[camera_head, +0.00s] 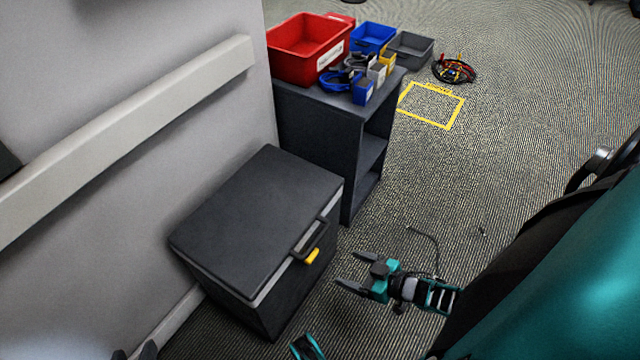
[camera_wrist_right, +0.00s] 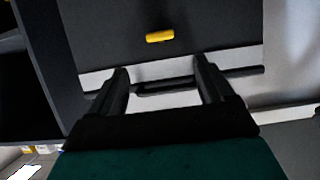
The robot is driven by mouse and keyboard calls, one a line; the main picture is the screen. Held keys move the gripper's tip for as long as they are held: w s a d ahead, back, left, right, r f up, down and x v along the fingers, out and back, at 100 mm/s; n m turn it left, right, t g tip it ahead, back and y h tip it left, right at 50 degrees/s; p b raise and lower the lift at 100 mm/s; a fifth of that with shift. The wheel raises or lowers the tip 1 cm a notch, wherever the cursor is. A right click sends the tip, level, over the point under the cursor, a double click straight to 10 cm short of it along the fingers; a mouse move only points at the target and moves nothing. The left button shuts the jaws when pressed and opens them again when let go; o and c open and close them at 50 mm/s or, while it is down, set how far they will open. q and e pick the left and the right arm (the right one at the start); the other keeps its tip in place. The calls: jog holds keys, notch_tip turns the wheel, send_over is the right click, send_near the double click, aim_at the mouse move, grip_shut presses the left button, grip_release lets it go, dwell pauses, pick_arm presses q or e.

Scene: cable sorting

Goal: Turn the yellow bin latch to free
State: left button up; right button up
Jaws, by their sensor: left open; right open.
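The yellow latch (camera_head: 312,256) sits on the front of a dark bin (camera_head: 285,305), just below the lid's handle (camera_head: 310,238). The lid (camera_head: 258,205) is shut. In the right wrist view the latch (camera_wrist_right: 160,36) lies roughly crosswise on the dark front face. My right gripper (camera_head: 350,270) is open and empty, in front of the bin with its fingers toward the latch side. In its wrist view, the fingers (camera_wrist_right: 160,72) are spread and the latch shows beyond their tips, apart from them. My left gripper (camera_head: 134,352) is open at the bottom left edge, mostly out of view.
A grey bin (camera_head: 410,50), coiled cables (camera_head: 454,70) and a yellow floor square (camera_head: 455,122) lie beyond. A wall rail (camera_head: 130,135) runs left. Carpet right of the bin is mostly clear.

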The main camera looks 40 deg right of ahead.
aim_at(315, 257)
jog(key=b+x, duration=0.4)
jog(key=x, duration=0.6)
jog(key=shift+s+f, duration=0.15)
jog(key=shift+w+a+f+b, duration=0.1)
jog(key=shift+w+a+b, duration=0.15)
jog(key=shift+w+b, duration=0.15)
pick_arm(q)
jog(key=shift+w+d+f+h, duration=0.2)
jog(key=shift+w+d+f, duration=0.05)
jog(key=shift+d+f, duration=0.2)
jog(key=shift+w+d+f+h, duration=0.2)
jog(key=shift+d+f, duration=0.25)
pick_arm(e)
jog(key=shift+w, duration=0.15)
jog(key=shift+c, duration=0.4)
jog(key=c, duration=1)
jog(key=shift+o, duration=0.2)
jog(key=shift+a+n, duration=0.15)
jog(key=shift+n, duration=0.25)
pick_arm(q)
jog(key=shift+s+a+f, duration=0.1)
jog(key=shift+s+f, duration=0.1)
pick_arm(e)
jog(key=shift+n+h, duration=0.5)
jog(key=shift+n, duration=0.1)
